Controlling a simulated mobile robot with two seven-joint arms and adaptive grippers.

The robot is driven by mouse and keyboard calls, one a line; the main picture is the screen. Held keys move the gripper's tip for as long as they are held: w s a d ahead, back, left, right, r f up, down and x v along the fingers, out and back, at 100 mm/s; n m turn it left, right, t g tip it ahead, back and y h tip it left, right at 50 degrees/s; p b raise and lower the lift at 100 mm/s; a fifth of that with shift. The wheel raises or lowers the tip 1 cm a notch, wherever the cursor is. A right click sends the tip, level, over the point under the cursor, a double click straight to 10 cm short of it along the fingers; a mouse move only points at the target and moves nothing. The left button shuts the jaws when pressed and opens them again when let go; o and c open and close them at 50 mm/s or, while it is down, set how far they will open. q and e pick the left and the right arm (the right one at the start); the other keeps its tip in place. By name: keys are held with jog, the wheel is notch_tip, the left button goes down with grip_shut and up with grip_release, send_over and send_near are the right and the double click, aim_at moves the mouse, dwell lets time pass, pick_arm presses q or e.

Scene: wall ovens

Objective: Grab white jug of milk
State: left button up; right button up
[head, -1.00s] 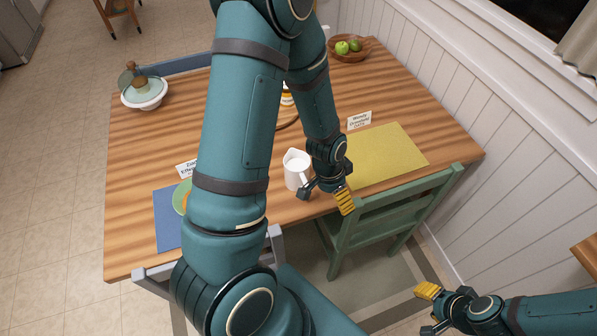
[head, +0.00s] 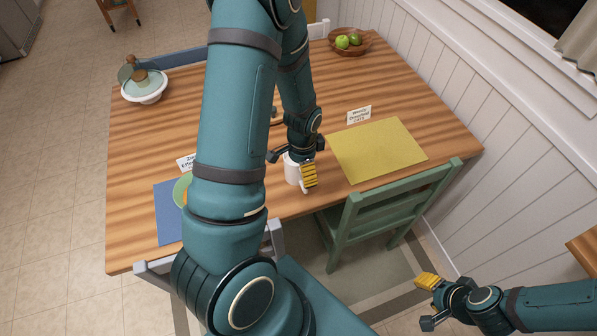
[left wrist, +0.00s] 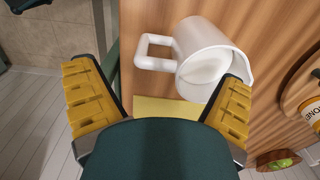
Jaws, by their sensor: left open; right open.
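The white jug of milk (head: 291,172) stands on the wooden table near its front edge, partly hidden by my left gripper (head: 293,164). In the left wrist view the jug (left wrist: 212,60) shows its open mouth with white inside. Its handle (left wrist: 152,52) points left, ahead of the gap between the two yellow finger pads. The jug's body is close to the right finger; I cannot tell whether they touch. My left gripper is open and holds nothing. My right gripper (head: 428,302) is open and empty, low at the right, away from the table.
A yellow placemat (head: 378,150) and a name card (head: 359,115) lie right of the jug. A green chair (head: 390,205) stands at the front edge. A wooden bowl (head: 350,48) holds green fruit at the back. A labelled jar (left wrist: 311,108) is at the wrist view's right edge.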

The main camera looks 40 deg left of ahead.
aim_at(299, 172)
pick_arm(q)
jog(key=f, duration=0.5)
jog(key=shift+w+d+b, duration=0.1)
jog(key=shift+w+b, duration=0.15)
jog(key=shift+b, duration=0.1)
jog(key=c, duration=1.5)
